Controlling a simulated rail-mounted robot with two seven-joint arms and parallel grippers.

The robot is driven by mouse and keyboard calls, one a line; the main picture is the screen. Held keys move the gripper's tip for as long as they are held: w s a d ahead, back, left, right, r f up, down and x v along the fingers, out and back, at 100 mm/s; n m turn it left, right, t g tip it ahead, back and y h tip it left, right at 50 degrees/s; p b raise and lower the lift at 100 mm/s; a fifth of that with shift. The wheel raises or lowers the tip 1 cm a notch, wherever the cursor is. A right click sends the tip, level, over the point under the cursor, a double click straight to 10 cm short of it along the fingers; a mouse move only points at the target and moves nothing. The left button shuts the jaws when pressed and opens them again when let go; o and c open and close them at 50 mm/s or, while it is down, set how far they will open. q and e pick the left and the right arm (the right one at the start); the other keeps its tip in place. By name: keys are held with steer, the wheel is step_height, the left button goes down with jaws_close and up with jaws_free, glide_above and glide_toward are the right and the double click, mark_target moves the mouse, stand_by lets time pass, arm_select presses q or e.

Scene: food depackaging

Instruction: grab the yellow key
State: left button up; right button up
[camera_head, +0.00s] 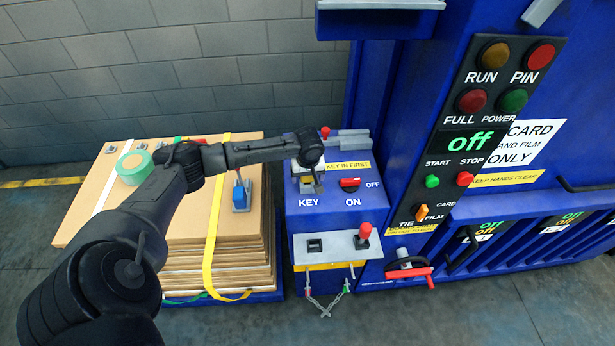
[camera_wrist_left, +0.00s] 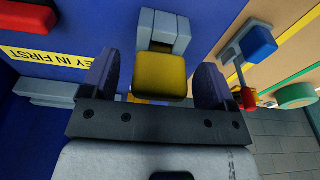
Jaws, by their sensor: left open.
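The yellow key (camera_head: 319,188) is at the grey KEY socket on the blue control box (camera_head: 300,222), mostly hidden by my gripper in the head view. In the left wrist view its yellow head (camera_wrist_left: 160,75) is in front of the grey socket (camera_wrist_left: 163,30). My left gripper (camera_head: 308,182) is over the KEY socket. In the wrist view its two dark fingers (camera_wrist_left: 155,82) stand on either side of the key head, open, with a visible gap on each side. My right gripper is not in view.
Right of the socket are a red ON/OFF switch (camera_head: 349,183) and a red-knobbed lever (camera_head: 364,231). The blue machine (camera_head: 480,225) stands to the right.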

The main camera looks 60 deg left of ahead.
arm_select(q)
steer(key=shift+f, duration=0.5)
steer(key=shift+c, duration=0.2)
steer(key=c, duration=1)
steer(key=shift+a+r, duration=0.1)
